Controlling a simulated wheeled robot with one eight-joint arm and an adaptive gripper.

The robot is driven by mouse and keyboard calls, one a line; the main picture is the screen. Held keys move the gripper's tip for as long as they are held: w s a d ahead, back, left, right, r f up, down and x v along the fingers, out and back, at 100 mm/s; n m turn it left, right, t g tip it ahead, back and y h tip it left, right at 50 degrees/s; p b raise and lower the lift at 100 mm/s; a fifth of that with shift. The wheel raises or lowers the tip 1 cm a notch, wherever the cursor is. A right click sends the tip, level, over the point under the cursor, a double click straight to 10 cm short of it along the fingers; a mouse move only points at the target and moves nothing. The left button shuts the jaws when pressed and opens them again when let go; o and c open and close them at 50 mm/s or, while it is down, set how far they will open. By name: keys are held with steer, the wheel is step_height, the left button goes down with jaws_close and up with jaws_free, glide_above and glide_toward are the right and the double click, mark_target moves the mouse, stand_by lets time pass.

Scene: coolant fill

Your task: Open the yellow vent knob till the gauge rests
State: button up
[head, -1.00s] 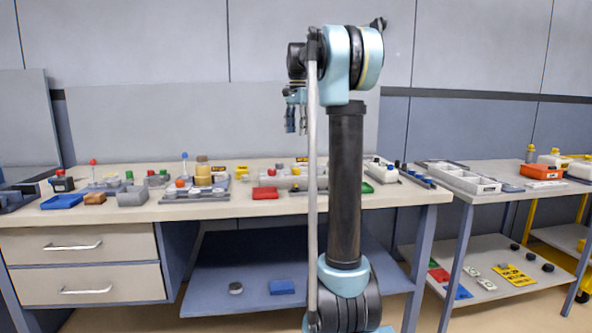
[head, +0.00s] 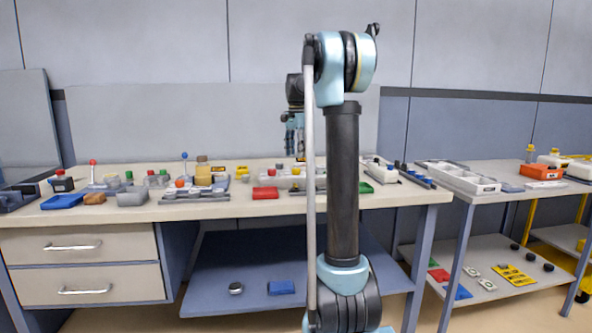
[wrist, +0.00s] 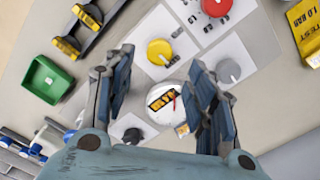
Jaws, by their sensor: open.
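The yellow vent knob (wrist: 160,52) sits on a white plate in the wrist view, just ahead of and between my fingertips in the picture. My gripper (wrist: 161,62) is open, with a finger at either side and nothing held. I cannot tell its exact height above the knob. The round gauge (wrist: 165,101) shows between the fingers, with a dark-and-yellow label and a red needle; its reading is too small to make out.
A red knob (wrist: 215,6), a grey knob (wrist: 228,70) and a dark knob (wrist: 133,135) stand close around. A green tray (wrist: 46,80) and a yellow-handled black rack (wrist: 83,25) lie to the left. A yellow test label (wrist: 305,28) is at right.

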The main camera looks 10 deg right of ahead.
mark_target(296, 171)
steer(key=shift+f, duration=3.5)
steer(key=c, duration=1.1)
